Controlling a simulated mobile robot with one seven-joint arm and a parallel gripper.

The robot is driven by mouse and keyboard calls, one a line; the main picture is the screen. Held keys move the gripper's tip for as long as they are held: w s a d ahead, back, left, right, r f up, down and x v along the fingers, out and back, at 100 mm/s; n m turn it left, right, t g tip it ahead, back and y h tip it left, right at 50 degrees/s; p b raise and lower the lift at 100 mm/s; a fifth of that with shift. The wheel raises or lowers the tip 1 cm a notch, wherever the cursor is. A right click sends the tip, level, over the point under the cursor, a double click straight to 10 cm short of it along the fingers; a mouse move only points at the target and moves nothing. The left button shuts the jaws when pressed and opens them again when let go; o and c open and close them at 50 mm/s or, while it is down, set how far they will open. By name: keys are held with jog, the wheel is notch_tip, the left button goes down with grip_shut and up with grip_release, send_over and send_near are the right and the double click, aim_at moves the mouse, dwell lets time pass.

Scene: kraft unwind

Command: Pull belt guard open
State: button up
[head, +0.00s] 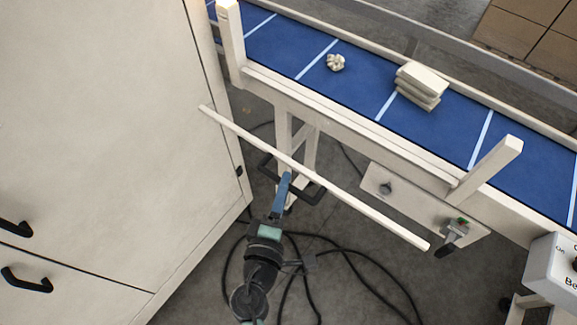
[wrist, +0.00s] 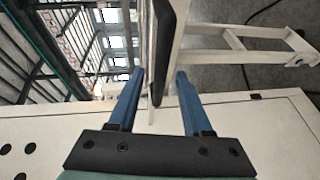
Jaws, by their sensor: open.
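The belt guard (head: 350,197) shows in the head view as a long pale bar slanting across in front of the blue conveyor belt. A black handle (head: 312,197) sits on its near side, partly hidden by my gripper. My gripper (head: 285,178) reaches up to the handle from below, with its blue fingers at it. In the wrist view the fingers (wrist: 160,75) are apart, and the black handle (wrist: 170,45) runs between them, nearer the right finger. I cannot tell whether either finger touches it.
A large pale cabinet (head: 100,100) with black handles fills the left. The conveyor belt (head: 360,75) carries a crumpled piece (head: 335,62) and a pale stack (head: 421,85). A switch panel (head: 415,203) hangs under the belt; a control box (head: 555,268) stands at right. Black cables (head: 350,250) lie on the floor.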

aim_at(314, 149)
jog(key=x, duration=0.5)
jog(key=shift+s, duration=0.1)
grip_shut()
jog(key=shift+f, duration=0.1)
